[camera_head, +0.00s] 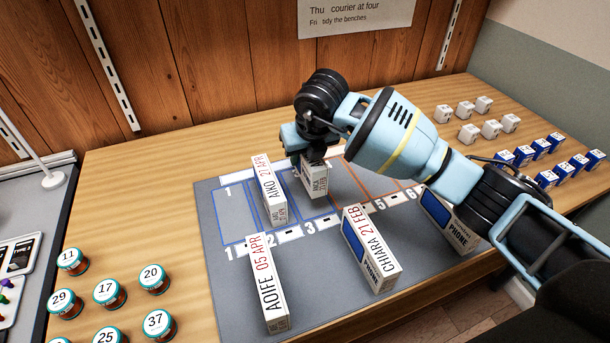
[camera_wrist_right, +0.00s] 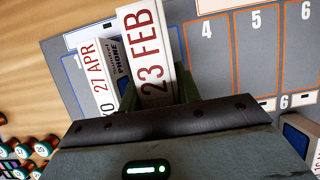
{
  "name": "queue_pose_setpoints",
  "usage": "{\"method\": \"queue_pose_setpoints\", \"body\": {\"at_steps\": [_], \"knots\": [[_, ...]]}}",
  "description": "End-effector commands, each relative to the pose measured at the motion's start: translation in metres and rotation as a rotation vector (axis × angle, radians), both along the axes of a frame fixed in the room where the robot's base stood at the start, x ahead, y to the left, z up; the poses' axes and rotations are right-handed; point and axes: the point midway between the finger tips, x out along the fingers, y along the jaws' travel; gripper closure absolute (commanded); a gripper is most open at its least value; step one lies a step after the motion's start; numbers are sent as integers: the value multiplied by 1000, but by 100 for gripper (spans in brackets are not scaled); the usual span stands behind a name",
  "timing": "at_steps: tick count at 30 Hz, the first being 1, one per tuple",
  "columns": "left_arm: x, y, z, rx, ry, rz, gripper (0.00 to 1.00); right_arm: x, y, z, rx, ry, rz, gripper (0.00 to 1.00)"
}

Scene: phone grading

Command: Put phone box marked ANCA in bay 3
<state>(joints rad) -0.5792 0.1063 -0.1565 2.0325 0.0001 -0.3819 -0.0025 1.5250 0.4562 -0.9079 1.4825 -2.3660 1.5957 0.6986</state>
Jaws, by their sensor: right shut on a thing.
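The white phone box marked ANCA (camera_head: 315,180) is upright in the jaws of my right gripper (camera_head: 314,160). It is over the blue-outlined bay 3, behind the front numeral 3 (camera_head: 310,228); I cannot tell whether its base touches the mat. In the right wrist view its 23 FEB face (camera_wrist_right: 150,50) shows between the fingers. My left gripper is not in view.
Boxes marked AOIFE (camera_head: 268,285) and CHIARA (camera_head: 372,250) stand on the grey mat (camera_head: 225,290) in front of the bays. Another phone box (camera_head: 447,220) is under my right arm. Orange bays 4 to 6 look empty. Jars (camera_head: 106,293) stand left, small boxes (camera_head: 465,111) at back right.

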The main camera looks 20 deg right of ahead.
Motion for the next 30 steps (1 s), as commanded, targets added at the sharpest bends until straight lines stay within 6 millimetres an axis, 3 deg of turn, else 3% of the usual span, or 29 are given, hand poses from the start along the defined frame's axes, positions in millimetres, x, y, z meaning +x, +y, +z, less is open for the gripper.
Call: {"method": "queue_pose_setpoints", "body": {"at_steps": [4,11,20,30], "knots": [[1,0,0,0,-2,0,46,0,1,-15,1,-2,0,98],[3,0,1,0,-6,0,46,0,1,-19,1,-3,1,98],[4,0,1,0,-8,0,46,0,0,-53,1,-2,1,98],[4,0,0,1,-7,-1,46,0,0,-56,1,-3,1,98]]}}
